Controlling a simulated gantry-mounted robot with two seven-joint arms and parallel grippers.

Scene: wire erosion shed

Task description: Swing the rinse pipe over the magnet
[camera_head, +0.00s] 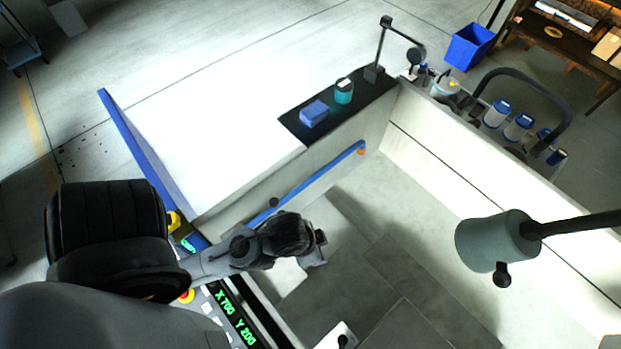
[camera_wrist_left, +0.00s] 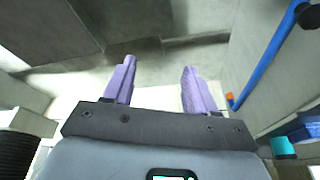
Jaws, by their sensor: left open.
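The blue rinse pipe (camera_head: 315,180) lies along the inner wall of the tank, with an orange tip (camera_head: 361,149) at its far end. It also shows at the right of the left wrist view (camera_wrist_left: 268,62). A dark round knob (camera_head: 273,202) sits close to the pipe's near part. My left gripper (camera_head: 320,247) is over the tank, below the pipe in the head view and apart from it. Its two lilac fingers (camera_wrist_left: 158,82) are spread with nothing between them. I cannot pick out the magnet for certain. My right gripper is not in view.
A grey cylindrical head (camera_head: 490,243) on a dark arm hangs over the tank's right side. A blue block (camera_head: 314,113) and a teal can (camera_head: 344,91) stand on the black ledge (camera_head: 293,122). The grey tank floor (camera_head: 400,215) between is mostly clear.

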